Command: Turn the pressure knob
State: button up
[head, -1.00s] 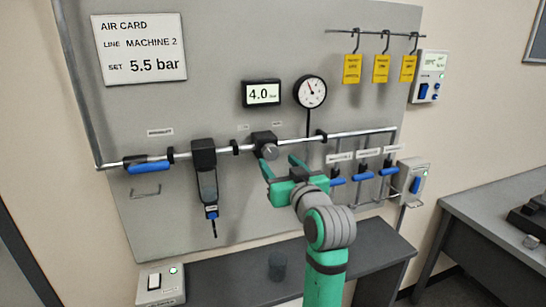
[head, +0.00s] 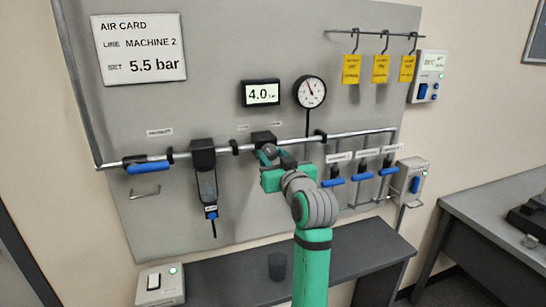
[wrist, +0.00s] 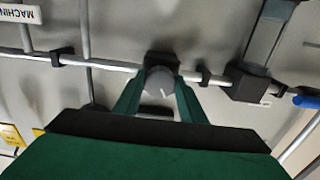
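The pressure knob (wrist: 159,80) is a grey round knob with a light mark, on a black regulator block (head: 263,138) on the pipe. In the wrist view it lies between the tips of my gripper (wrist: 158,92), whose two green fingers stand one on each side. I cannot tell whether the fingers touch it. In the head view my gripper (head: 271,160) is at the regulator and hides most of the knob. The digital display (head: 262,93) reads 4.0. The air card (head: 140,48) reads Machine 2, set 5.5 bar.
A round gauge (head: 310,92) hangs above the pipe (head: 235,149). A filter bowl (head: 207,186) is left of the regulator. Blue-handled valves (head: 362,177) are on the right. Yellow tags (head: 380,68) hang on a rail above. A dark bench (head: 230,284) stands below.

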jog(key=shift+m, duration=0.3)
jog(key=m, duration=0.3)
jog(key=shift+a+m, duration=0.1)
jog(key=shift+m, duration=0.3)
jog(key=m, duration=1.3)
jog(key=shift+m, duration=0.3)
